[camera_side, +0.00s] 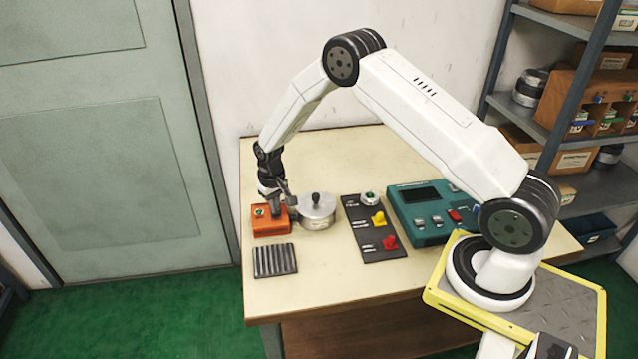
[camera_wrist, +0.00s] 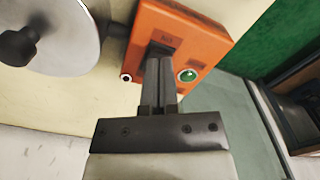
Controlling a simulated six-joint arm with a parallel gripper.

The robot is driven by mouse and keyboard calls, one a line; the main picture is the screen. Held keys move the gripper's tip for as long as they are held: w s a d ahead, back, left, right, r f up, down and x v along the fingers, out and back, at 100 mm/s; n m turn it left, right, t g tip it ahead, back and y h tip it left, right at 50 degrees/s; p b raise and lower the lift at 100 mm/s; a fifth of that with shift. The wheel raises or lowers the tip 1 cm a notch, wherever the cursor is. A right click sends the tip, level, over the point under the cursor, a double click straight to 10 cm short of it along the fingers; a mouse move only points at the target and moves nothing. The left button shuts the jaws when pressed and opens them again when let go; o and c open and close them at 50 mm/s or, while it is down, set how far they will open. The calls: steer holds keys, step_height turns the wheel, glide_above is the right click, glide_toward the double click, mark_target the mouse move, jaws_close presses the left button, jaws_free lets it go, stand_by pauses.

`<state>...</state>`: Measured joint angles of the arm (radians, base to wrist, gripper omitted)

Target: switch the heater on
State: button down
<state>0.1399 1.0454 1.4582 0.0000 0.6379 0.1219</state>
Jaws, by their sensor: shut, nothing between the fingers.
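The heater looks to be the orange box (camera_side: 272,226) at the left of the table, with a green button on its top. In the wrist view the orange box (camera_wrist: 190,48) shows a dark part at the fingertips and the green button (camera_wrist: 187,75) to their right. My gripper (camera_side: 276,210) is shut and empty, pointing down over the box. In the wrist view its fingertips (camera_wrist: 160,60) overlap the dark part, likely a switch; I cannot tell if they touch it. The fingers hide much of that part, so its position is unclear.
A round metal pot with a black knob (camera_side: 317,211) stands right beside the box. A dark ribbed plate (camera_side: 275,261) lies in front. A dark panel with yellow and red knobs (camera_side: 366,246) and a teal console (camera_side: 418,228) stand further right.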

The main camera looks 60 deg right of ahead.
steer(key=shift+f, duration=0.45)
stand_by(0.6)
steer(key=shift+r, duration=3.55)
steer(key=shift+r, duration=0.1)
steer(key=shift+s+a+r, duration=0.15)
steer(key=shift+s+r, duration=0.05)
steer(key=s+a+r+n+t, duration=0.1)
steer(key=s+a+r, duration=0.1)
steer(key=s, duration=0.5)
steer(key=s+a+r+n, duration=0.1)
steer(key=s+a+r, duration=0.1)
steer(key=s+r, duration=0.3)
steer(key=s+a+r+n+t, duration=0.1)
steer(key=s+a+r, duration=0.2)
steer(key=s, duration=0.7)
steer(key=shift+s+r+t, duration=0.3)
steer(key=shift+r, duration=0.05)
